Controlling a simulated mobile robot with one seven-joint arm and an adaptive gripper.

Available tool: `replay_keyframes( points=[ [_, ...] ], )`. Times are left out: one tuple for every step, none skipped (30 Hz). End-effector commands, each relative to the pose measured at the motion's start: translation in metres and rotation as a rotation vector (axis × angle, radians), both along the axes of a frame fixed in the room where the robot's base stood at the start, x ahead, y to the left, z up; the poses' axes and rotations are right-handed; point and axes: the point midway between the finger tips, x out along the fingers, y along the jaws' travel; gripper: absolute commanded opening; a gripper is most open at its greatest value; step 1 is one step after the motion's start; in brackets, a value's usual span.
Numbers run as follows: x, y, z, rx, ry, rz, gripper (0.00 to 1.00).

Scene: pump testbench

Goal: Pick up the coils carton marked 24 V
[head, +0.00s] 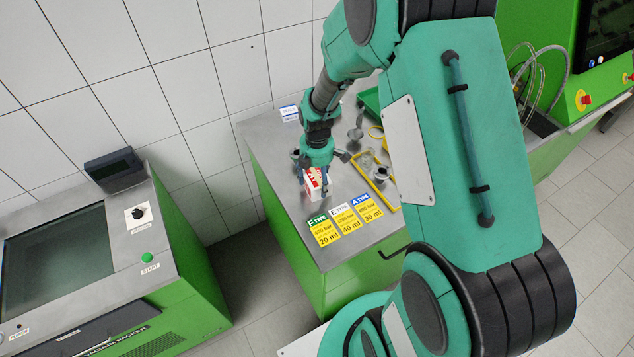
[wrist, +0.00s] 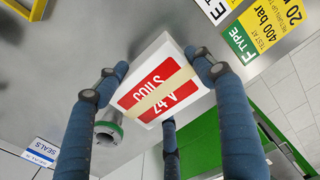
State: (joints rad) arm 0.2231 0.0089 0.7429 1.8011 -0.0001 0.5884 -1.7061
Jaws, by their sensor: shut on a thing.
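The coils carton (wrist: 157,88) is white with red panels reading "COILS" and "24 V" and a tan tape strip across it. In the wrist view it sits between the blue-grey fingers of my gripper (wrist: 155,80), which is shut on it. In the head view the carton (head: 316,182) shows below my gripper (head: 314,172), over the steel bench top near the type cards. I cannot tell from these views whether it touches the bench.
Three type cards (head: 346,220) lie along the bench's front edge. A yellow-rimmed tray (head: 378,183) and metal parts lie to the right. A "SEALS" label (wrist: 40,151) shows at lower left in the wrist view, near a round metal part (wrist: 108,128).

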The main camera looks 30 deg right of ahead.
Motion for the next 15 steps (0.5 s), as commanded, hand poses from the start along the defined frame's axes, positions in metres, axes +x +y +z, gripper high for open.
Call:
replay_keyframes(
  points=[
    [0.0,0.0,0.0,0.0,-0.001,0.0,0.24],
    [0.0,0.0,0.001,0.0,-0.001,0.0,0.24],
    [0.001,0.0,0.001,0.0,-0.001,0.0,0.24],
    [0.001,0.0,0.002,0.0,-0.001,0.0,0.24],
    [0.001,0.0,0.003,0.0,-0.002,0.0,0.24],
    [0.001,0.0,0.004,0.0,-0.002,0.0,0.24],
    [0.001,0.0,0.006,0.0,-0.002,0.0,0.24],
    [0.001,0.0,0.008,0.0,-0.002,0.0,0.24],
    [0.001,0.0,0.011,0.0,-0.002,0.0,0.24],
    [0.001,0.0,0.013,0.0,-0.002,0.0,0.24],
    [0.001,0.0,0.016,0.0,-0.002,0.0,0.24],
    [0.001,0.0,0.02,0.0,-0.002,0.0,0.24],
    [0.001,0.0,0.024,0.0,-0.002,0.0,0.24],
    [0.001,0.0,0.028,0.0,-0.003,0.0,0.24],
    [0.001,0.0,0.034,0.0,-0.003,0.0,0.24]
  ],
)
